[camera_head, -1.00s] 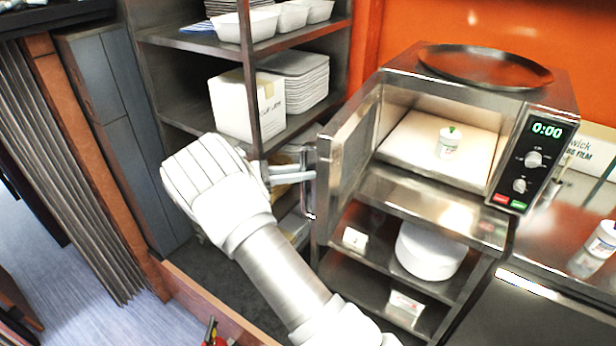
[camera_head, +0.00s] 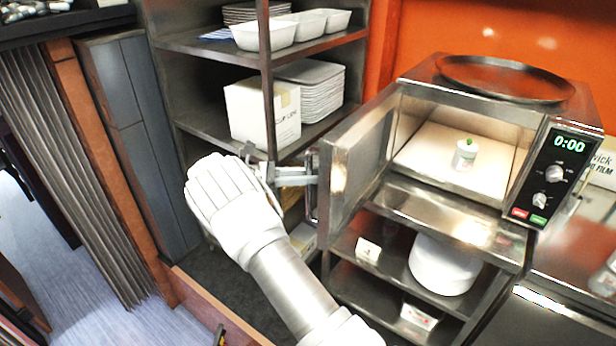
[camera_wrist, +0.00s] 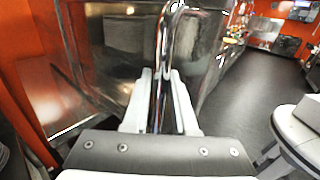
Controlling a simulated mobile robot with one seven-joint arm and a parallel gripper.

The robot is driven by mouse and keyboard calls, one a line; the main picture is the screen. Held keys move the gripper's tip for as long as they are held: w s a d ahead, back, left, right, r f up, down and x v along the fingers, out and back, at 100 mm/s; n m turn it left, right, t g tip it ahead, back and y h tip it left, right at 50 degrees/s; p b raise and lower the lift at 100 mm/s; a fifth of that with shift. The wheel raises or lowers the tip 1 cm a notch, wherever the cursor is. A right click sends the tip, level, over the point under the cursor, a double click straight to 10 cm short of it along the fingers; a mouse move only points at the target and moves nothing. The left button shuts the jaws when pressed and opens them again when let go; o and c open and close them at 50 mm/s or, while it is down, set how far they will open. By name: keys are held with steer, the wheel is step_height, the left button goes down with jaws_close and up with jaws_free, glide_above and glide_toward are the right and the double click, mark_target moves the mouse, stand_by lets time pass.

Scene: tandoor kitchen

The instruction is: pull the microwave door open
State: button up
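The microwave (camera_head: 560,110) is silver, with its door (camera_head: 352,150) swung wide open toward the left. A white cup-like container with a green top (camera_head: 465,155) stands inside on a pale floor. My gripper (camera_head: 308,176) is at the door's outer side, by the chrome handle (camera_head: 311,204). In the wrist view, the handle (camera_wrist: 163,45) runs between the two pale fingers of my gripper (camera_wrist: 158,78), which look closed on it. The exact finger contact is hard to see. The door's shiny outer face (camera_wrist: 115,45) fills the upper left there.
A metal shelf rack (camera_head: 210,122) with a white box (camera_head: 262,112) and stacked trays (camera_head: 312,92) stands behind my gripper. A round dark tray (camera_head: 505,78) lies on the microwave. Shelves below hold a white round object (camera_head: 443,265). Dark open floor (camera_wrist: 235,110) shows on the right in the wrist view.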

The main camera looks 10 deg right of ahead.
steer(key=o, duration=0.4)
steer(key=shift+d, duration=0.15)
steer(key=shift+w+a+b, duration=0.2)
steer(key=shift+a, duration=1.05)
steer(key=shift+w+a+b, duration=0.15)
steer(key=shift+w+a, duration=0.05)
steer(key=shift+a, duration=1.1)
steer(key=shift+w+a+b, duration=0.2)
steer(key=shift+a, duration=1.05)
steer(key=shift+s, duration=0.1)
